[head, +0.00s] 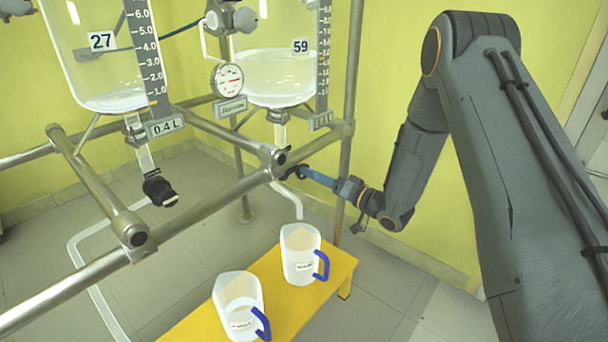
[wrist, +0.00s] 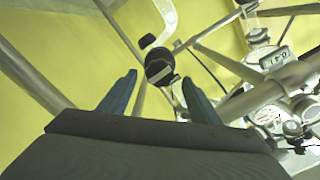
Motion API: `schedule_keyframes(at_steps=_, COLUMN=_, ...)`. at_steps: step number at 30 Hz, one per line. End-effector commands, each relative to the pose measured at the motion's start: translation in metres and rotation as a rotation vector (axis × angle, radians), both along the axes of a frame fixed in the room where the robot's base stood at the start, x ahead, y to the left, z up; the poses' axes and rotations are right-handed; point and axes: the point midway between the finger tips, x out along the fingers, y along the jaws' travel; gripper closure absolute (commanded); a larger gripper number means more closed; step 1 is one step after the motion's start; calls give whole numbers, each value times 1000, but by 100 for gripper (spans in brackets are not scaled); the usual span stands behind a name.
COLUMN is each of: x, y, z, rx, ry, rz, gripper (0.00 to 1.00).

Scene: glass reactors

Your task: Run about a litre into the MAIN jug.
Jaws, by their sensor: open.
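Two clear jugs with blue handles stand on a yellow stool (head: 338,262). The rear jug (head: 299,262) sits below a bent outlet tube (head: 290,203) under reactor 59 (head: 277,75), which holds clear liquid. The front jug (head: 237,300) is nearer to me. Both labels are too small to read surely, so I cannot tell which is MAIN. My gripper (head: 303,173) is open by the black valve knob (head: 287,171) below reactor 59. In the wrist view the knob (wrist: 159,68) shows between the blue fingers; contact cannot be told.
Reactor 27 (head: 108,60), with little liquid, hangs at left above its own black valve knob (head: 159,191); its display (head: 165,126) reads 0.4 L. Metal frame rails (head: 190,220) cross in front. A round gauge (head: 227,79) hangs between the reactors.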

Motion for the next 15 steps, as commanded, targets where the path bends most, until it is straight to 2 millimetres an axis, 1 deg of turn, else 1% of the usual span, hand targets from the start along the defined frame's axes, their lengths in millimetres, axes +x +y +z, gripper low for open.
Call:
schedule_keyframes(at_steps=1, x=5, y=8, z=-1, rx=-1, ry=-2, rz=2, gripper=43)
schedule_keyframes(at_steps=6, x=20, y=26, z=-1, rx=-1, ry=0, rz=1, gripper=43)
schedule_keyframes(at_steps=10, x=27, y=36, z=-1, rx=-2, ry=0, rz=0, gripper=43)
schedule_keyframes(at_steps=15, x=31, y=39, z=-1, rx=-2, ry=0, rz=-2, gripper=43)
